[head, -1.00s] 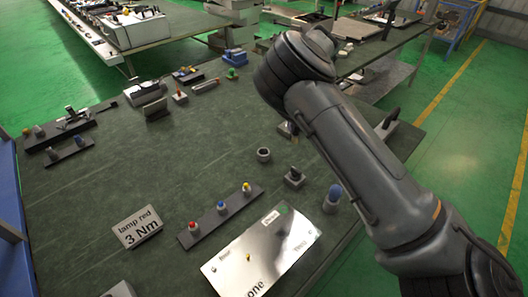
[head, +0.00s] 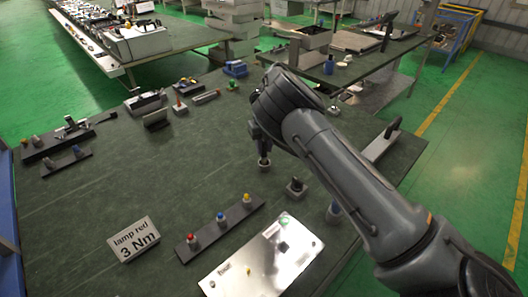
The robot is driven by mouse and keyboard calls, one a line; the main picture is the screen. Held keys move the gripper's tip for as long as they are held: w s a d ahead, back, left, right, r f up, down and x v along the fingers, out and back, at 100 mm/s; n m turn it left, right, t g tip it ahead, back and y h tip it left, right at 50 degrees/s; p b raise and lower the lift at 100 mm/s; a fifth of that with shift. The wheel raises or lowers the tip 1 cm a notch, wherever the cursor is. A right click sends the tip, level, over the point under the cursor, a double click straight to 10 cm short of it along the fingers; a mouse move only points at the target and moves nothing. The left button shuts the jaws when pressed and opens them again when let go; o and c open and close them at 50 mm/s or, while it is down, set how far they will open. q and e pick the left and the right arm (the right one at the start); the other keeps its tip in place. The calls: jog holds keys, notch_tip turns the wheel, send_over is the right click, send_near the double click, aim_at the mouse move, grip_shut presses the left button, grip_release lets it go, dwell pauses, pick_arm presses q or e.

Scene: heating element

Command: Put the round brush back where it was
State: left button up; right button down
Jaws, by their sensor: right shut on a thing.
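My right gripper (head: 263,148) points down directly above the small grey round holder (head: 264,166) near the middle of the table. It is shut on the round brush, which is mostly hidden by the fingers and the arm. The brush's lower end meets the holder's mouth; I cannot tell how deep it sits. My left gripper is not in view.
A black-knobbed block (head: 295,187) and a blue-topped piece (head: 334,209) stand right of the holder. A strip with red, blue and yellow buttons (head: 221,219), a shiny metal plate (head: 262,262) and a "lamp red 3 Nm" sign (head: 134,240) lie in front.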

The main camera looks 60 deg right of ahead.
jog(key=shift+f, duration=1.05)
jog(key=shift+f, duration=0.2)
jog(key=c, duration=0.9)
grip_release()
jog(key=shift+r, duration=0.15)
